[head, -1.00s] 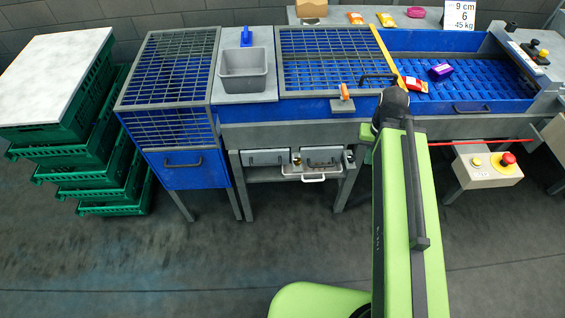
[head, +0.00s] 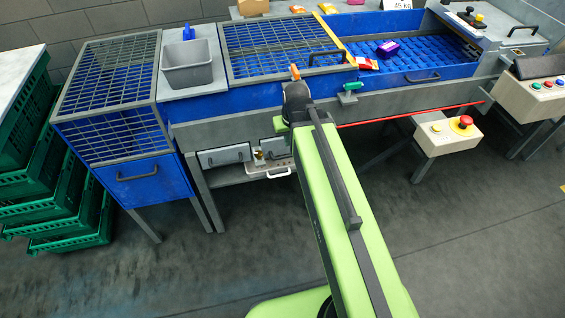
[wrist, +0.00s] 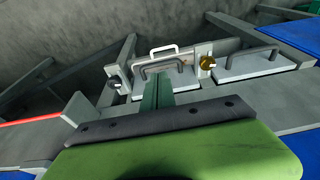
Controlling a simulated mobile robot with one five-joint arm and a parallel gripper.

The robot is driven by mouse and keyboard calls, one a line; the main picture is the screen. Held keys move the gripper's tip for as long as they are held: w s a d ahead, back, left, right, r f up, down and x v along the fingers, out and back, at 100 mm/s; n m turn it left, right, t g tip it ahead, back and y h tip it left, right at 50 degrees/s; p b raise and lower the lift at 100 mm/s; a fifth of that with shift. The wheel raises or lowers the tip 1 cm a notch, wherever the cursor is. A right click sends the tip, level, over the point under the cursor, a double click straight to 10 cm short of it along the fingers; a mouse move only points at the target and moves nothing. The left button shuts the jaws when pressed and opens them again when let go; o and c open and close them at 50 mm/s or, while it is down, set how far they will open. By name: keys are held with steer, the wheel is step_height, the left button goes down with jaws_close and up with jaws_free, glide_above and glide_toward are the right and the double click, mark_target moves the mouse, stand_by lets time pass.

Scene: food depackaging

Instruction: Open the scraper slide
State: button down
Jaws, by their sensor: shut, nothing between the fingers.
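Two light panels with dark handles sit low under the blue machine; neither is labelled, so I cannot tell which is the scraper slide. In the head view they are the left panel (head: 224,157) and the right panel, partly behind my arm. A white handle (head: 279,174) sits below them. In the wrist view, one dark handle (wrist: 162,68) is just beyond my gripper (wrist: 158,82), with the white handle (wrist: 163,50) behind it. The other panel (wrist: 262,65) is to the right. My green fingers are shut and empty; contact with the near handle cannot be told.
A brass knob (wrist: 207,62) stands between the panels. A red bar (head: 410,113) runs along the machine's front, near a red stop button (head: 465,122). Green crates (head: 62,215) stand at the left. The floor in front is clear.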

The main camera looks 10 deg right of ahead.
mark_target(285, 149)
steer(key=shift+t, duration=0.6)
steer(key=b+x, duration=0.4)
steer(key=x, duration=0.1)
steer(key=w+b+x, duration=0.1)
steer(key=b+x, duration=0.2)
steer(key=x, duration=0.2)
steer(key=w+b+x, duration=0.1)
steer(key=b+x, duration=0.3)
steer(key=x, duration=0.1)
steer(key=shift+d+r+b, duration=0.3)
steer(key=shift+d+r, duration=0.1)
steer(key=shift+r, duration=0.1)
